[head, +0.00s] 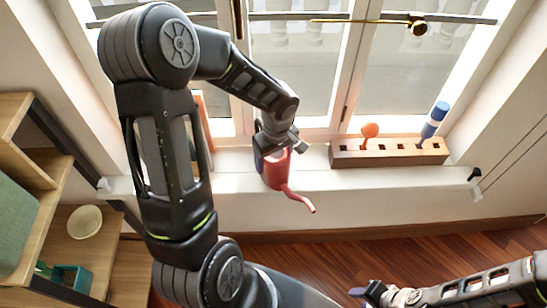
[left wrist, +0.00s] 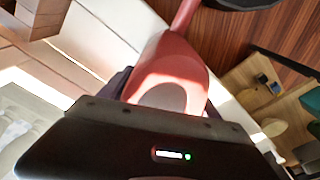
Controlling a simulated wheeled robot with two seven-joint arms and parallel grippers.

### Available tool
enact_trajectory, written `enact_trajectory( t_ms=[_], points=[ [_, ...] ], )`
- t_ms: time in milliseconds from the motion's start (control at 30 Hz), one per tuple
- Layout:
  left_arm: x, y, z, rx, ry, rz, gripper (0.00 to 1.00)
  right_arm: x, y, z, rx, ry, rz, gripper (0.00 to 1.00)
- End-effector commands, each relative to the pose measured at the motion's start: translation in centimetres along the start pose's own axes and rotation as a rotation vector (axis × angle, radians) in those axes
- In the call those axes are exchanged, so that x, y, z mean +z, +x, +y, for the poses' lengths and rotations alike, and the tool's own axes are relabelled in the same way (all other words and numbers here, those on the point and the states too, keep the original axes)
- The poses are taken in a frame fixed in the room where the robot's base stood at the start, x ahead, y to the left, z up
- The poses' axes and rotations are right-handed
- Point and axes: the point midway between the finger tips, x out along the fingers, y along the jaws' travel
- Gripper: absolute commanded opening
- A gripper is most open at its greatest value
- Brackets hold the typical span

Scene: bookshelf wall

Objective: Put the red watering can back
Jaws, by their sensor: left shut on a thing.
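The red watering can (head: 277,172) is in my left gripper (head: 274,152), by the window sill (head: 330,178). Its spout points down and to the right in the head view, past the sill's front edge. Whether the can touches the sill I cannot tell. In the left wrist view the can (left wrist: 172,68) fills the space beyond the gripper, its spout toward the top; the fingers are mostly hidden. My right gripper (head: 366,294) is low at the right in the head view, over the floor and far from the can; its jaw opening is unclear.
A slotted wooden block (head: 375,158) on the sill holds an orange-topped item (head: 370,130) and a blue-and-white one (head: 434,120). Wooden shelves at left hold a pale bowl (head: 85,221) and a teal box (head: 72,278). The sill between can and block looks clear.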

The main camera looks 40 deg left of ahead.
Motion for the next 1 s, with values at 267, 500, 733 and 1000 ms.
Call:
enact_trajectory(
  t_ms=[267,500,733,1000],
  points=[
    [0.0,0.2,0.1,0.001,0.0,0.001,0.03,0.0,0.3,0.1,0.0,0.0,0.0,0.36],
    [0.0,0.6,0.1,0.001,0.001,0.001,0.03,0.0,0.7,0.3,0.0,0.0,0.0,0.36],
    [0.1,1.0,0.1,0.001,0.001,0.001,0.03,0.0,1.1,0.4,0.0,0.0,0.0,0.36],
    [0.1,1.2,0.1,0.001,0.001,0.001,0.79,0.0,1.4,0.5,0.0,0.0,0.0,0.36]
  ],
)
